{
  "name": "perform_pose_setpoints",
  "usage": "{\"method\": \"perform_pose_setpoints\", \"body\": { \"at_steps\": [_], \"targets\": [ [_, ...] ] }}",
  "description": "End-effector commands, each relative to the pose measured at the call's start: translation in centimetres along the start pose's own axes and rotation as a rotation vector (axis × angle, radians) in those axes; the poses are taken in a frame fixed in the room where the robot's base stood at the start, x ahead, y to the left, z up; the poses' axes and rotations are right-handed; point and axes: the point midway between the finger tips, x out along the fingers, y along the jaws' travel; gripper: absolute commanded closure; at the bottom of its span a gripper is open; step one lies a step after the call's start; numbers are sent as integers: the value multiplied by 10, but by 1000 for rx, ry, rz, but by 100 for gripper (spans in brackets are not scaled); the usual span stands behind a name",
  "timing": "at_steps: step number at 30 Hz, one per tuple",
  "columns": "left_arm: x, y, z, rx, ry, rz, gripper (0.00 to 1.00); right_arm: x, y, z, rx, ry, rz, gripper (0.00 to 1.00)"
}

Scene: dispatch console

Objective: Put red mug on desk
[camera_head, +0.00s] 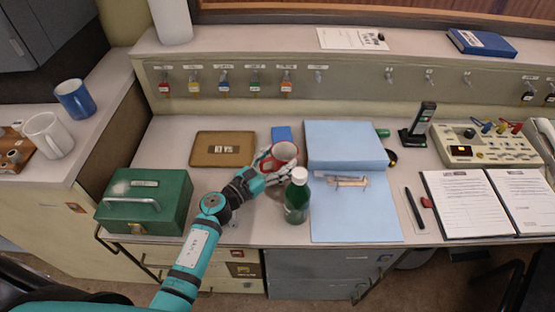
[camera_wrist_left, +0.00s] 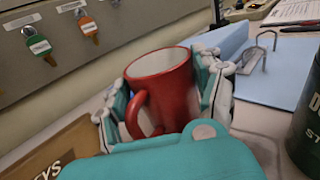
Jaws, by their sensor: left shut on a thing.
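The red mug (camera_head: 284,152) is over the middle of the desk (camera_head: 180,145), behind a green bottle with a white cap (camera_head: 297,196). My left gripper (camera_head: 277,168) is shut on it, and in the left wrist view the fingers (camera_wrist_left: 165,100) sit on both sides of the red mug (camera_wrist_left: 162,85). The mug looks upright or slightly tilted, with its handle toward the wrist camera. Its base is hidden, so I cannot tell whether it touches the desk. My right gripper is not in view.
A green cash box (camera_head: 145,200) stands left, a brown key tray (camera_head: 223,149) behind it. Blue folders (camera_head: 345,145) lie right of the mug. A white mug (camera_head: 48,135) and blue mug (camera_head: 75,99) stand on the left counter. Bare desk shows behind the cash box.

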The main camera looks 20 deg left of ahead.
Motion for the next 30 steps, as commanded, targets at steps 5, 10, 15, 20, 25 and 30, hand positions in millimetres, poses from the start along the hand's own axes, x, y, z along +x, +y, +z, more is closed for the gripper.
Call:
{"method": "perform_pose_setpoints", "body": {
  "at_steps": [5, 10, 15, 20, 25, 30],
  "targets": [
    [0, 0, 0, 0, 0, 0, 11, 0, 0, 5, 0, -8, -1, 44],
    [0, 0, 0, 0, 0, 0, 8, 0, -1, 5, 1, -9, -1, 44],
    [0, 0, 3, -1, 0, 1, 8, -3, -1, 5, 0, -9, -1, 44],
    [-19, 1, 0, 1, 4, 1, 8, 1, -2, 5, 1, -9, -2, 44],
    [-50, 0, -1, 2, 4, 0, 8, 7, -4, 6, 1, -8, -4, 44],
    [-70, 0, 0, 1, 2, 0, 8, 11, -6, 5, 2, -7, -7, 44]
  ]
}}
